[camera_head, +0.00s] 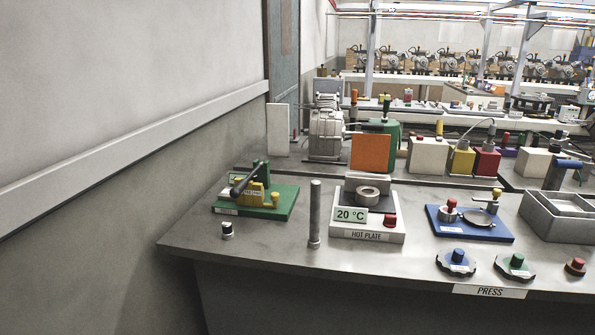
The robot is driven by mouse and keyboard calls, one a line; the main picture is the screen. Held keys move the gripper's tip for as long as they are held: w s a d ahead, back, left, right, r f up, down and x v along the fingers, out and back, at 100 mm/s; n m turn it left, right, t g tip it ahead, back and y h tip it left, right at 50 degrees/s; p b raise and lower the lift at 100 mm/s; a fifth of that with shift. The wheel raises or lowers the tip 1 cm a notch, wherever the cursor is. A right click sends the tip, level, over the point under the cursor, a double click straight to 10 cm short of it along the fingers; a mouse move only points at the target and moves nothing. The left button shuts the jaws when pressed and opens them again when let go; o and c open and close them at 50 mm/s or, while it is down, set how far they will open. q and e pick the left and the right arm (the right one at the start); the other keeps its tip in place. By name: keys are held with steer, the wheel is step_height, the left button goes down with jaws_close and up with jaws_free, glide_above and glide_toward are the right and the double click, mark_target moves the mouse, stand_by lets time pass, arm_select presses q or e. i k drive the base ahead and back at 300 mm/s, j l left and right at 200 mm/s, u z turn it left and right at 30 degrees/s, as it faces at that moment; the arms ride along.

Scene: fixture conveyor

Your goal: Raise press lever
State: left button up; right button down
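No gripper of mine shows in the view. A green base (281,206) stands at the left of the grey table, with a yellow block (252,193) and a dark lever arm (243,184) lying at a slant. A blue base (449,226) stands farther right, with a red-topped post (451,207), a round dark plate (477,218) and a yellow-topped piece (496,195). A sign reading PRESS (489,291) is on the front edge below it. I cannot tell for sure which device carries the press lever.
A hot plate (367,236) reading 20 °C stands mid-table, with an upright grey post (315,215) left of it. Blue (457,258), green (516,262) and red (576,266) knobs sit near the front. A grey tray (553,230) is at right. The front-left table top is mostly clear.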

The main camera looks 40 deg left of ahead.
mark_target(236, 192)
steer(key=u, duration=1.6)
